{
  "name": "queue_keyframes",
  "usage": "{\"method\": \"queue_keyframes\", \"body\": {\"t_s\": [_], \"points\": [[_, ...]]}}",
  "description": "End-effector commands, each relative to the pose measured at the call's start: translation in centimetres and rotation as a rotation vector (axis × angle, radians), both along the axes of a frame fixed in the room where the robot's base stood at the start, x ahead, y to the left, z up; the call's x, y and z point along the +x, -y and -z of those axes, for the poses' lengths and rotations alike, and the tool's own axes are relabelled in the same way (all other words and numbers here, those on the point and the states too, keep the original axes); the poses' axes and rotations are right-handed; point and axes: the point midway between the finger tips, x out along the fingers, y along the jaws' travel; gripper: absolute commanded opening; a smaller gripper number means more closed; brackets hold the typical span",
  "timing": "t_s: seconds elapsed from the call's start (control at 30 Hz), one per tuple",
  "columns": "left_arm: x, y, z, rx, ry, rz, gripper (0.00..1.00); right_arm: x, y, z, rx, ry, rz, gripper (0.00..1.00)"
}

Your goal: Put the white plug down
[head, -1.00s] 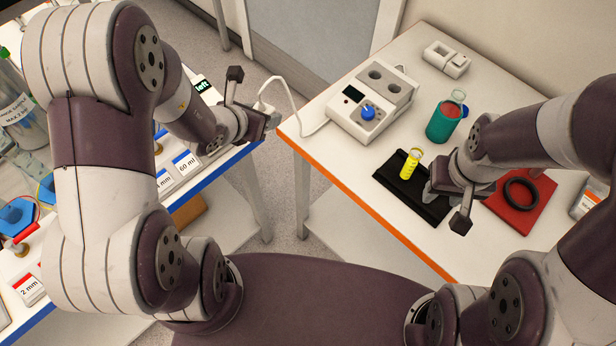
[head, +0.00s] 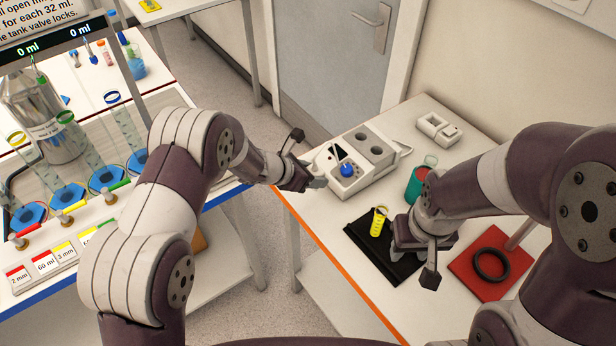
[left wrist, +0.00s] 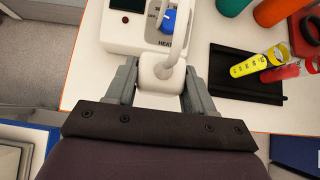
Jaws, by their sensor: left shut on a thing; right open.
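The white plug (left wrist: 161,74) is between the fingers of my left gripper (left wrist: 160,92), with its white cord running up past the blue knob in the left wrist view. In the head view my left gripper (head: 318,183) is shut on it at the table's left edge, close to the white heater box (head: 352,178). The plug is mostly hidden there, and I cannot tell whether it touches the table (head: 316,218). My right gripper (head: 418,262) is open, low over the black mat (head: 368,240); its fingertips are partly hidden.
A yellow tube (head: 379,221) stands on the black mat. A teal cup (head: 415,186) is behind my right gripper. A red mat (head: 486,285) with a black ring lies to the right. A white socket block (head: 438,129) stands at the back. Bare table lies between heater and black mat.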

Motion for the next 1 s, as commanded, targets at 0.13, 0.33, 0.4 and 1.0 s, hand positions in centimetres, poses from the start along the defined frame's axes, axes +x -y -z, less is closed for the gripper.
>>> {"method": "queue_keyframes", "body": {"t_s": [0.13,0.33,0.4,1.0], "points": [[2.0,-0.9,1.2,0.000,-0.002,0.000,0.12,0.0,0.0,-1.1,0.000,0.000,0.000,0.43],[2.3,-1.1,4.1,0.000,-0.005,-0.001,0.12,0.0,0.0,-2.3,0.000,-0.001,0.000,0.43],[2.3,-1.1,5.1,0.000,-0.003,0.000,0.12,0.0,0.0,-2.6,0.000,0.000,0.000,0.43],[2.4,-1.0,6.0,0.000,-0.001,-0.001,0.78,0.0,0.0,-2.0,0.000,-0.001,0.000,0.43]]}}
